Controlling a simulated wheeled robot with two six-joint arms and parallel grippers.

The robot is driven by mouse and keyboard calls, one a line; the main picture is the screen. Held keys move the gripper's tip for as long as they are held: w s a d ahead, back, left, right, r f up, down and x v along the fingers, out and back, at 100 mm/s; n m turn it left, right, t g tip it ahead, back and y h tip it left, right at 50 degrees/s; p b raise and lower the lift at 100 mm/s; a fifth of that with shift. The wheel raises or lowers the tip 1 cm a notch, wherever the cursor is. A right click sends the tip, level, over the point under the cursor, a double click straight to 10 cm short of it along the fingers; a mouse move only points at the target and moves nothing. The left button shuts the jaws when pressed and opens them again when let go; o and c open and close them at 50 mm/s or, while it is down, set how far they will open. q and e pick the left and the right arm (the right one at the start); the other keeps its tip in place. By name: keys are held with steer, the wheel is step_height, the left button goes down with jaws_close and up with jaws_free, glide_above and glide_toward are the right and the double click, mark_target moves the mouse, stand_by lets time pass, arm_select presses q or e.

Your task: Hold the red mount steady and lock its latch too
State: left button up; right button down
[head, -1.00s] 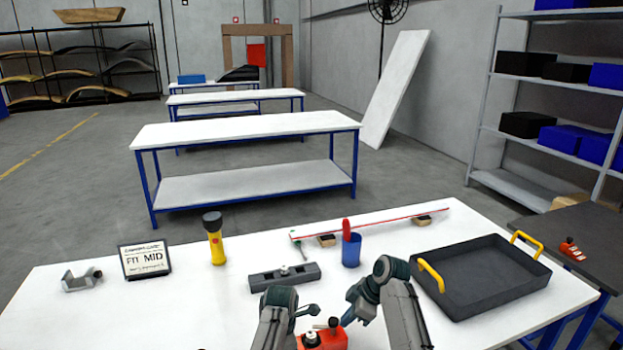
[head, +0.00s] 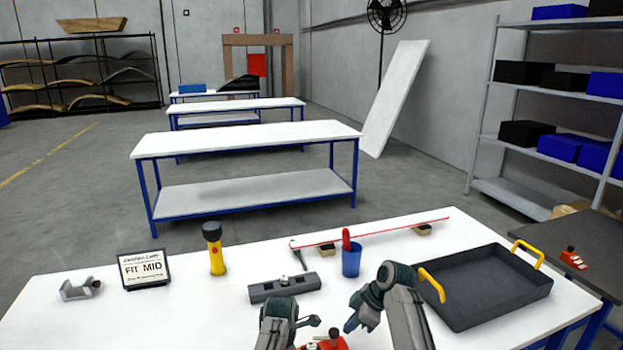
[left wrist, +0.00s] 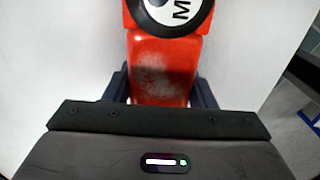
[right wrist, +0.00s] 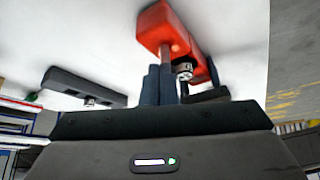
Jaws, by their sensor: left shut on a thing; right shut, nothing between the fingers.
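The red mount (head: 338,343) is at the bottom edge of the head view, partly cut off and partly behind my left arm. In the left wrist view its red body (left wrist: 160,75) lies between the fingers of my left gripper (left wrist: 162,92), which is shut on it. A round black and white disc marked "M" (left wrist: 172,10) sits on the mount. My right gripper (head: 350,325) is shut and empty, just right of the mount. In the right wrist view its fingertips (right wrist: 160,82) are close to the red mount (right wrist: 160,28) and a small metal-and-black part (right wrist: 184,70); contact is unclear.
A grey block (head: 284,287), blue cup (head: 351,262), yellow torch (head: 215,255), "FIT MID" sign (head: 144,269) and metal bracket (head: 78,289) stand on the white table. A black tray (head: 490,290) with yellow handles is at right. Another red piece (head: 573,258) lies on the side table.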

step_height(320, 180, up, 5)
steer(key=shift+f, duration=0.1)
stand_by(0.4)
steer(key=shift+s+a+f, duration=0.1)
steer(key=shift+s+f, duration=0.1)
steer(key=shift+f, duration=0.8)
steer(key=shift+s+a+f, duration=0.1)
steer(key=shift+s+f, duration=0.05)
steer(key=shift+f, duration=0.85)
steer(key=shift+s+f, duration=0.2)
steer(key=shift+f, duration=0.8)
steer(key=shift+w+a, duration=0.1)
steer(key=shift+a, duration=0.35)
steer(key=shift+w, duration=0.45)
steer(key=shift+d, duration=0.1)
